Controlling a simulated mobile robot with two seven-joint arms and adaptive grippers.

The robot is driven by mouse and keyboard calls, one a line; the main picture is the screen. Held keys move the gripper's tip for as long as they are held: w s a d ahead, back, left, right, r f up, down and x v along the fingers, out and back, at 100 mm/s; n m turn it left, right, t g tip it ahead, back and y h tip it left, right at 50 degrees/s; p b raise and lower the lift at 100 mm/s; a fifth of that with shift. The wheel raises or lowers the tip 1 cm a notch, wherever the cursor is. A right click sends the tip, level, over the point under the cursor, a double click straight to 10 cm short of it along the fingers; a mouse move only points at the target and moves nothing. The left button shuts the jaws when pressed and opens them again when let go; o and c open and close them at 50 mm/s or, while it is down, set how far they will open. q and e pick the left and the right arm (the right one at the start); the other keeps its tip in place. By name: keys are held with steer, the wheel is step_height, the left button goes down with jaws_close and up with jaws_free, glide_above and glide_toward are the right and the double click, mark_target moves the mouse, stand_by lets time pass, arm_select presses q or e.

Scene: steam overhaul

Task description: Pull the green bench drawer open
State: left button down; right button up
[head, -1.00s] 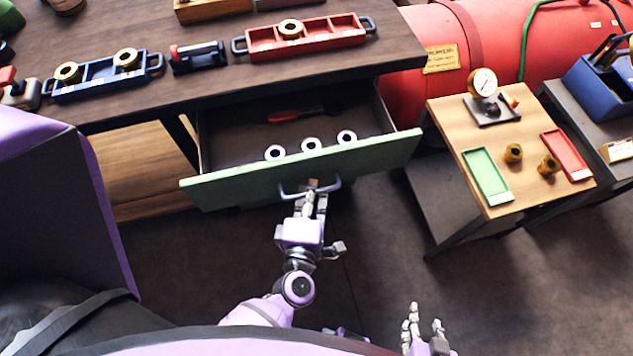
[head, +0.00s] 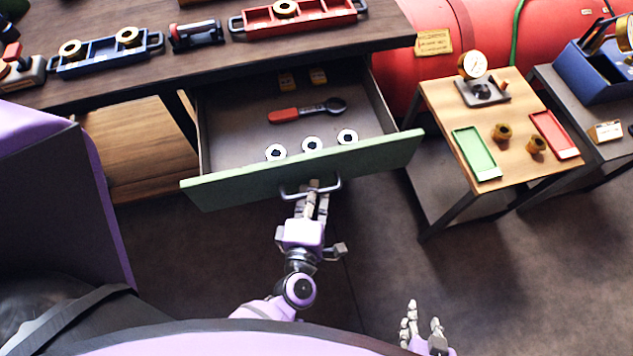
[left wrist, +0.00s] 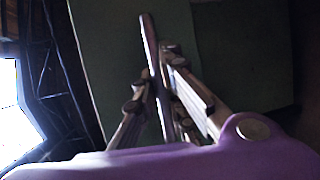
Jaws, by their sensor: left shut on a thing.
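The green bench drawer (head: 300,172) stands well out from under the bench top in the head view. Inside it lie several things: three white rings along the front, a red-handled tool (head: 305,110) and two small yellow pieces at the back. My left gripper (head: 315,188) is shut on the drawer's grey bar handle (head: 334,186). In the left wrist view the handle bar (left wrist: 150,50) runs between the fingers (left wrist: 160,95). My right gripper (head: 423,322) is low in the head view, away from the drawer, with its fingers apart and nothing between them.
The bench top (head: 200,65) carries a blue tray (head: 105,62) and a red tray (head: 300,20) with brass rings. A small wooden table (head: 510,150) with a gauge (head: 473,66) and green and red trays stands right of the drawer. Floor between them is clear.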

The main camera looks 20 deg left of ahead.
arm_select(q)
steer(key=shift+w+r, duration=0.1)
steer(key=shift+r, duration=0.05)
arm_select(e)
steer(key=shift+r, duration=0.1)
arm_select(q)
steer(key=c, duration=1.8)
jaws_free()
arm_select(e)
steer(key=shift+w+r, duration=0.15)
steer(key=shift+w, duration=0.15)
